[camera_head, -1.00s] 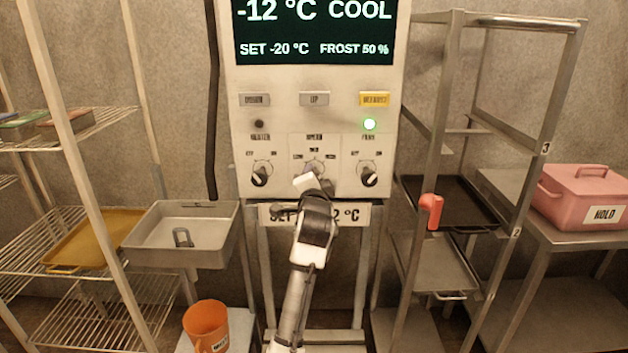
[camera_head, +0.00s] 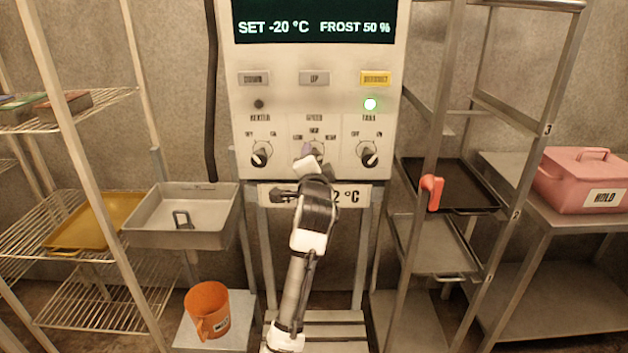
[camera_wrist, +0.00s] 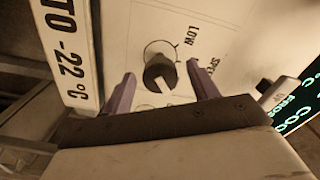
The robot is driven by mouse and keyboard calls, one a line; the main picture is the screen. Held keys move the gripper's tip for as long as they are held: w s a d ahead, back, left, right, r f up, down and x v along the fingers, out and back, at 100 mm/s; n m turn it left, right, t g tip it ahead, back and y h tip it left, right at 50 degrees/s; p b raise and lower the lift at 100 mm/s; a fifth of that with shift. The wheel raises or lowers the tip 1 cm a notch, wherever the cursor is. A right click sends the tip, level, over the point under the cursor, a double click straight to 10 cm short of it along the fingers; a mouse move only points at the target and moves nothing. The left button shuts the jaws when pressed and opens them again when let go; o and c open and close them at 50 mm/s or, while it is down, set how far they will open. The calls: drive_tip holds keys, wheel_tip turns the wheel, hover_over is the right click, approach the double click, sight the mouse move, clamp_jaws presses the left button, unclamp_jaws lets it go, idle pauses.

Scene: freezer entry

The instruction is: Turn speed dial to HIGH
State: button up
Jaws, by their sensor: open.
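The speed dial, a dark round knob with a white mark, shows in the wrist view (camera_wrist: 160,73). "LOW" is printed above it there and part of "SPEED" to its right. Its white mark points away from LOW, toward the picture's lower right; the other labels are hidden by my gripper. In the wrist view my gripper (camera_wrist: 161,72) is open, with one purple finger on each side of the knob; I cannot tell if they touch it. In the head view my gripper (camera_head: 308,155) is in front of the middle dial on the white control panel (camera_head: 245,170) and largely covers it.
A similar dial stands on each side: the left dial (camera_head: 261,154) and the right dial (camera_head: 368,154). Racks stand left and right. An orange jug (camera_head: 207,312) is below.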

drive_tip(key=s+b, duration=0.3)
drive_tip(key=s, duration=0.9)
drive_tip(key=shift+s, duration=0.1)
